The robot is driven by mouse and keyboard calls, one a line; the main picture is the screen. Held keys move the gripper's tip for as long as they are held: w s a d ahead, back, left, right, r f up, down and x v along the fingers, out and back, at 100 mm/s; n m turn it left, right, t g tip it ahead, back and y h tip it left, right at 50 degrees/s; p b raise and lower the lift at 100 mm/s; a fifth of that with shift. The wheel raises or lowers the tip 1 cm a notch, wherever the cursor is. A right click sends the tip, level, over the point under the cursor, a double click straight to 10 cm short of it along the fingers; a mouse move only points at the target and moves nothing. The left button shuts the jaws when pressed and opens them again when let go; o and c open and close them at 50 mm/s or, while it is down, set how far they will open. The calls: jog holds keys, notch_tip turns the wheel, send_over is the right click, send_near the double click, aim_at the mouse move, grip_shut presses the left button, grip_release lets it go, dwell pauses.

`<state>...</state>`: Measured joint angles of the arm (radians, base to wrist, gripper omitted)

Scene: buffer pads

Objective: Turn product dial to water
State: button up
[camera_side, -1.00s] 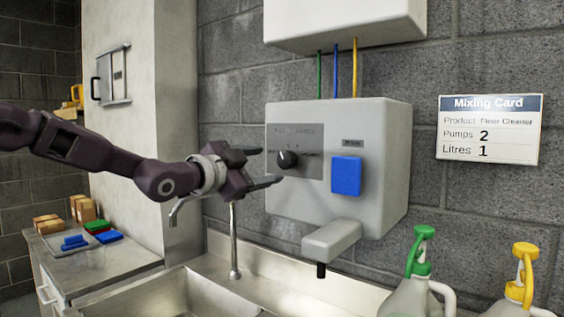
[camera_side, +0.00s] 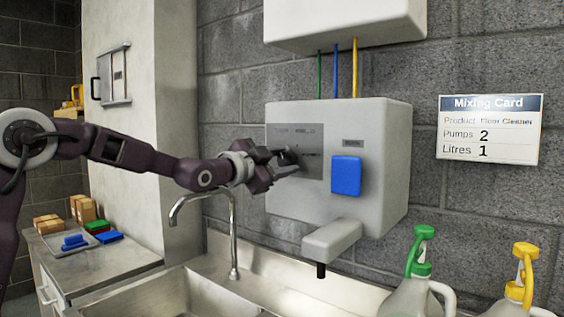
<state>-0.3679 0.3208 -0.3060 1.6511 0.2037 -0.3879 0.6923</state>
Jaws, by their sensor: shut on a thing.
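The dispenser (camera_side: 300,208) is a light grey wall box above the sink. A darker grey panel (camera_side: 313,172) on its front carries the product dial (camera_side: 291,157), a black knob mostly hidden by my gripper. My gripper (camera_side: 287,162) is at the panel with its fingers shut on the dial. The dial's pointer and most of the panel lettering are hidden or too small to read. A blue square button (camera_side: 346,175) sits right of the panel, clear of my gripper.
A spout (camera_side: 331,239) juts out below the dispenser. The tap (camera_side: 233,225) rises under my arm. A green-topped bottle (camera_side: 420,290) and a yellow-topped bottle (camera_side: 518,290) stand at lower right. A mixing card (camera_side: 490,130) reads Floor Cleaner, 2 pumps, 1 litre.

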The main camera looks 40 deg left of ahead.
jog(key=shift+n, duration=0.4)
jog(key=n, duration=0.3)
jog(key=shift+n, duration=0.4)
jog(key=shift+f+n, duration=0.1)
jog(key=shift+n, duration=2)
jog(key=o, duration=1.4)
jog(key=shift+c, duration=0.2)
jog(key=s, duration=0.7)
